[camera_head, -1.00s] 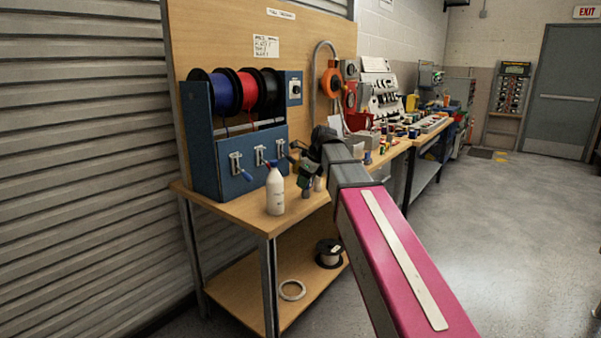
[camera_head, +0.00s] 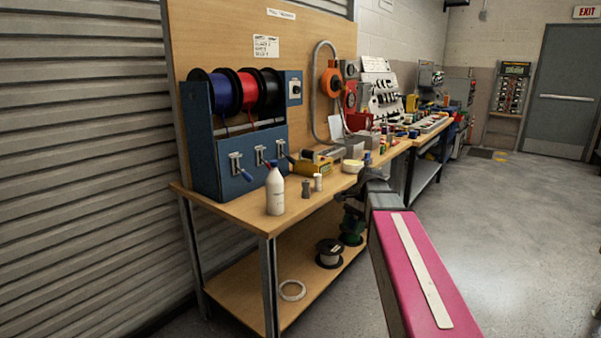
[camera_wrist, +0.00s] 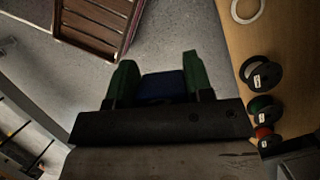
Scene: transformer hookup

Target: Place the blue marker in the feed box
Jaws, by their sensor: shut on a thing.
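My gripper (camera_wrist: 158,75) has green fingers and is shut on a blue block-like piece, the blue marker (camera_wrist: 163,86), in the wrist view. Only part of the marker shows between the fingers. The gripper is over the grey floor, beside the shelf edge at right. In the head view my dark wrist is at the front edge of the bench; the fingers and marker cannot be made out there. No box labelled as the feed box can be read in either view.
The wooden bench (camera_head: 240,222) holds a blue spool rack (camera_head: 203,150), a white bottle (camera_head: 275,190) and a yellow tool (camera_head: 313,167). Spools lie on the lower shelf (camera_head: 256,285). A brown slatted crate (camera_wrist: 95,22) stands on the floor. The floor at right is clear.

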